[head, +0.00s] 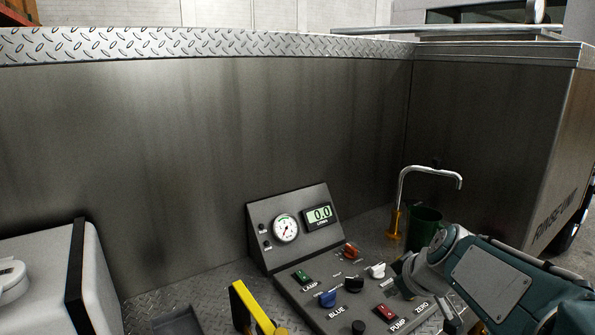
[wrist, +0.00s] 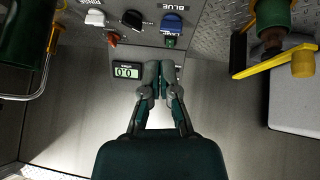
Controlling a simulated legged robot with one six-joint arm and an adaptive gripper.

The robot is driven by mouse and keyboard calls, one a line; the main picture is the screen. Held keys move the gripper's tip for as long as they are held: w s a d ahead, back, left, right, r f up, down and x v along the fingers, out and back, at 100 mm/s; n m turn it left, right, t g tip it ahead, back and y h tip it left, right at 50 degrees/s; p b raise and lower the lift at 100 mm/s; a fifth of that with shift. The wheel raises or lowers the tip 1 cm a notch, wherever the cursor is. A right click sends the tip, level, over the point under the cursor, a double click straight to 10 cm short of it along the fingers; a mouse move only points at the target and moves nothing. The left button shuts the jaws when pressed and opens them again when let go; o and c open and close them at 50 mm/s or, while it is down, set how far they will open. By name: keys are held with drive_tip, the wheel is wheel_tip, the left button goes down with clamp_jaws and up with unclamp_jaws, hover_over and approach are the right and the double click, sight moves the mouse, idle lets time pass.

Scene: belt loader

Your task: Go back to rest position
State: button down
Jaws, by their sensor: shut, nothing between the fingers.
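My gripper shows in the wrist view (wrist: 158,68), its two grey fingers together and nothing between them. It is over the grey control panel (head: 319,283), in front of the digital display (wrist: 127,71). In the head view my teal arm reaches in from the lower right, and the gripper end (head: 405,277) is beside the white knob (head: 377,270). The panel carries a round gauge (head: 286,228), a blue knob (head: 327,298), a black knob (head: 354,285), an orange-red knob (head: 351,251) and rocker switches. The fingertips are hard to make out in the head view.
A bent metal spout (head: 429,170) and a green container (head: 424,228) stand behind my arm at right. A yellow lever (head: 251,308) and a white box (head: 50,275) are at left. A tall metal wall (head: 200,150) closes the back.

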drive_tip(key=s+a+f+m+g+h, duration=0.1)
drive_tip(key=s+m, duration=0.6)
drive_tip(key=s, duration=1.3)
drive_tip(key=shift+s+a+f+h, duration=0.4)
drive_tip(key=shift+a+f+h, duration=0.05)
drive_tip(key=shift+a+h, duration=0.4)
